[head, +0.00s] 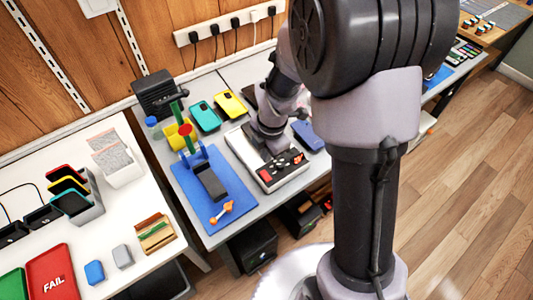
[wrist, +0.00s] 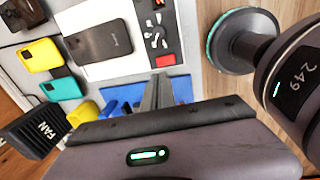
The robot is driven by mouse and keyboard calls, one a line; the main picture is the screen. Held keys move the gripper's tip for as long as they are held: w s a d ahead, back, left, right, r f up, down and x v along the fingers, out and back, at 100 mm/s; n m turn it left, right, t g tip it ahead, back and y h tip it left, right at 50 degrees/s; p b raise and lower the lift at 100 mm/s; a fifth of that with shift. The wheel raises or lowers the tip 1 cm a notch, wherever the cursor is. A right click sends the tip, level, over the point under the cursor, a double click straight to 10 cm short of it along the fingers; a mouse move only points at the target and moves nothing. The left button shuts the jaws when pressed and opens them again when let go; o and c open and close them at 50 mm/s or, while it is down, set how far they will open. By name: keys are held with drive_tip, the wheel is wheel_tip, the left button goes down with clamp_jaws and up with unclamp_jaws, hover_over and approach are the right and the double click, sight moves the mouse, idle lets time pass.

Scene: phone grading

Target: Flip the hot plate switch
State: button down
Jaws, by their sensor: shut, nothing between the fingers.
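The hot plate (head: 243,150) is a pale flat unit on the grey bench, partly hidden by my arm in the head view. Its black front panel (head: 282,171) carries red and white parts. In the wrist view its pale top (wrist: 85,15) bears a dark phone (wrist: 102,42), and a red switch (wrist: 166,60) shows at the panel's end. My gripper (wrist: 158,88) is shut and empty, its fingertips close to that red switch in the picture. I cannot tell whether they touch it. The switch's position is unclear.
A blue mat (head: 187,188) with a dark block and an orange tool lies left of the hot plate. Teal (head: 205,117) and yellow (head: 230,104) phone cases lie behind. A blue phone (head: 308,135) is to the right. A black fan box (wrist: 35,130) shows in the wrist view.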

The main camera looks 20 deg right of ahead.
sight(263, 172)
drive_tip(key=f+b, duration=0.1)
drive_tip(key=f, duration=0.2)
drive_tip(key=f+b, duration=0.1)
drive_tip(key=f, duration=0.2)
drive_tip(key=w+f+b, duration=0.1)
drive_tip(key=f, duration=0.2)
drive_tip(key=shift+w+a, duration=0.1)
drive_tip(key=shift+a, duration=0.1)
drive_tip(key=shift+r, duration=0.1)
